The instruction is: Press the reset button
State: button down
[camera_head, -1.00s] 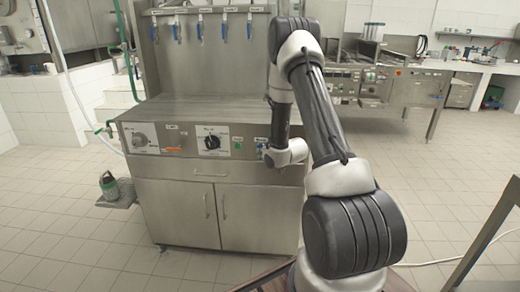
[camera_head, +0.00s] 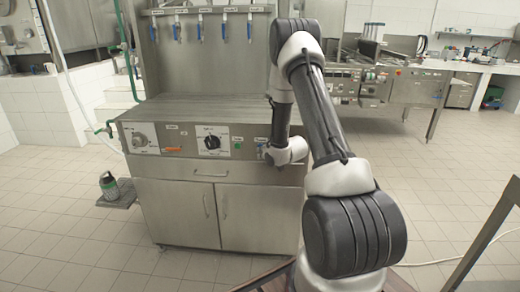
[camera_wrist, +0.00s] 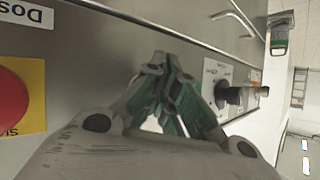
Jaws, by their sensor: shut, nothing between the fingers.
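The control panel of the steel cabinet (camera_head: 190,140) carries a grey dial, an orange light, a black knob (camera_head: 212,142) and a small green button (camera_head: 238,144). No reset label is readable, so I cannot tell which control is the reset button. My gripper (camera_wrist: 166,62) is shut and empty, its fingertips close to the panel face in the wrist view; contact cannot be told. The fingertips hide the panel spot behind them. The black knob also shows in the wrist view (camera_wrist: 230,95), to the right of the fingers. In the head view my wrist covers the panel's right end.
A red button (camera_wrist: 12,100) on a yellow plate sits at the left of the wrist view. Cabinet door handles (camera_head: 207,206) stick out below the panel. A small bottle (camera_head: 109,185) stands on a side shelf at left. The tiled floor in front is clear.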

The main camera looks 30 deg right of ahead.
jog(key=shift+w, duration=0.1)
dwell(0.3)
jog(key=shift+s+a, duration=0.35)
jog(key=shift+s, duration=0.2)
jog(key=s+a, duration=0.2)
jog(key=s, duration=0.1)
jog(key=s+a, duration=0.1)
jog(key=s, duration=0.1)
jog(key=shift+a, duration=0.15)
dwell(0.9)
